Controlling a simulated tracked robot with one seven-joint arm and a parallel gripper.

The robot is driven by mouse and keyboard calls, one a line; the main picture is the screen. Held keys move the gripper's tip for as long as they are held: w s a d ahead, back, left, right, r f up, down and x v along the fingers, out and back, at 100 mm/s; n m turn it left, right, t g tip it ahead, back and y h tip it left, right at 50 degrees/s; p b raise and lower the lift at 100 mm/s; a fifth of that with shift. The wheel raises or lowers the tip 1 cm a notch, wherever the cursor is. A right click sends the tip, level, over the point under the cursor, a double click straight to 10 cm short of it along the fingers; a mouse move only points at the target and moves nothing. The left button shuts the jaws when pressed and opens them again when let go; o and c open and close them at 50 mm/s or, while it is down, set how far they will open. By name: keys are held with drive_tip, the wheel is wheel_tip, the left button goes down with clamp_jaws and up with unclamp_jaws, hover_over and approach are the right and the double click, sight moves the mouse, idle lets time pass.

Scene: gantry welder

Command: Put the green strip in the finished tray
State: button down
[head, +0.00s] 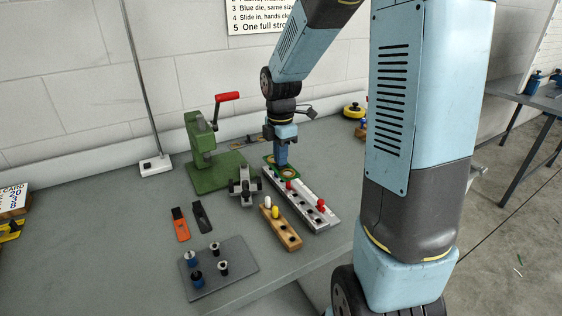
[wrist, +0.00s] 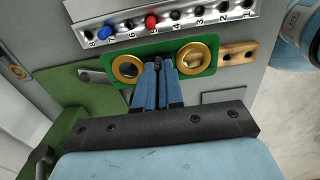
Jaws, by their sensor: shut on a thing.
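The green strip (wrist: 205,67) has two brass rings, one near each end. In the wrist view my gripper (wrist: 159,68) is shut on the strip between the rings. In the head view my gripper (head: 281,160) points straight down, with the strip (head: 270,159) at its fingertips, at the far end of the white numbered rail. I cannot tell whether the strip touches anything below. No tray is clearly marked as the finished tray.
A green press (head: 204,150) with a red handle stands left. An orange strip (head: 180,225) and a grey plate (head: 236,260) lie front left.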

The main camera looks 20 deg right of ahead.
drive_tip(key=s+a+r, duration=0.3)
drive_tip(key=s, duration=0.4)
drive_tip(key=shift+s+r, duration=0.2)
drive_tip(key=shift+s, duration=0.1)
